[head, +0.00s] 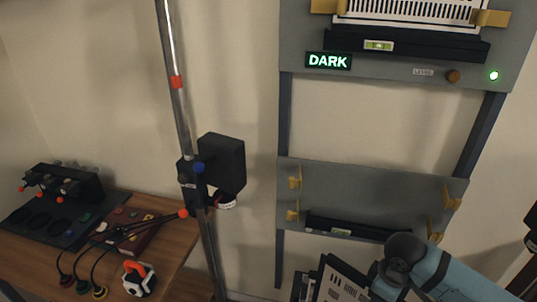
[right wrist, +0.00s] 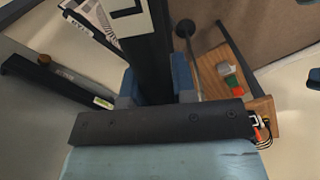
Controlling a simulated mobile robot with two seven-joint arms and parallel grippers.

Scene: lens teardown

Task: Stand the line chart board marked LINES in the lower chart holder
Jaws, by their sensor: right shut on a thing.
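The lower chart holder (head: 370,186) is a grey panel with yellow clips at its sides and a dark ledge (head: 358,228) with a bubble level. No board stands in it. A dark-framed board with a striped pale face (head: 343,284) is below it at the bottom edge, beside my right gripper (head: 379,283). In the right wrist view my right gripper (right wrist: 154,84) is shut on a dark, upright board part (right wrist: 150,50) with a white corner marking. I cannot read LINES on it. Its lower part is hidden. My left gripper is out of view.
An upper holder (head: 395,60) carries a striped board (head: 410,12), under which a DARK sign glows. Another board (right wrist: 92,22) is close behind the held one. A metal pole (head: 180,100) with a black box (head: 221,165) stands left, by a cluttered wooden table (head: 175,235).

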